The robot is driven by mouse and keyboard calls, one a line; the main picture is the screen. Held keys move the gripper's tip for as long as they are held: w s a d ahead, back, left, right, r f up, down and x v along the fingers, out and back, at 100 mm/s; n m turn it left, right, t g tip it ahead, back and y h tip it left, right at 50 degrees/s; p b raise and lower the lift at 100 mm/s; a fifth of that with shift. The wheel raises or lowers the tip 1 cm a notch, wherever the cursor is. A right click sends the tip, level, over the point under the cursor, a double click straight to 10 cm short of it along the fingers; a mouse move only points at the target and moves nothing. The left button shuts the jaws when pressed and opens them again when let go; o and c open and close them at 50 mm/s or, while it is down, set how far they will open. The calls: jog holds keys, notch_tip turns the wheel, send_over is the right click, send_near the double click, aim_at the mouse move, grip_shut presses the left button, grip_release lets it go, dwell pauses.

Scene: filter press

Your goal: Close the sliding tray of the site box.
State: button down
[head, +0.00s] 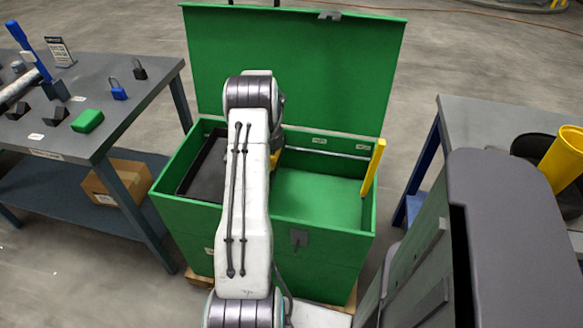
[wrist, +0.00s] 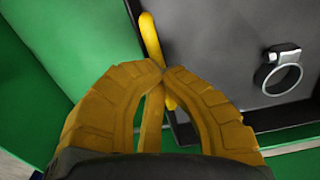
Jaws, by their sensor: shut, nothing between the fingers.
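The green site box (head: 335,242) stands in the middle of the head view with its lid raised. Its black sliding tray (head: 206,165) lies at the left of the box's inside; the right of the inside shows a bare green floor. The tray (wrist: 215,45) fills the right of the wrist view, with a yellow bar (wrist: 149,32) along its edge. My gripper (wrist: 160,68) is shut and empty, its fingertips at this bar; I cannot tell whether they touch it. In the head view my arm hides most of the gripper and the tray's right part.
The open lid (head: 300,65) rises behind the box. A yellow upright bar (head: 373,170) stands at the box's right wall. A padlock-like ringed object (wrist: 281,70) lies in the tray. A workbench (head: 120,75) with padlocks is at left, another table (head: 485,118) at right.

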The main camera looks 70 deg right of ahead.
jog(key=shift+w+a+f, duration=0.1)
jog(key=shift+w+a, duration=0.05)
jog(key=shift+w, duration=0.7)
jog(key=shift+w+a+f, duration=0.15)
jog(key=shift+w, duration=0.7)
jog(key=shift+w+a+f, duration=0.1)
jog(key=shift+w+a, duration=0.05)
jog(key=shift+w, duration=0.7)
jog(key=c, duration=2)
grip_release()
jog(key=o, duration=0.9)
jog(key=shift+w+d+r, duration=0.1)
jog(key=shift+w+d, duration=0.05)
jog(key=shift+c, duration=0.2)
jog(key=shift+r, duration=0.15)
notch_tip(320, 180, up, 12)
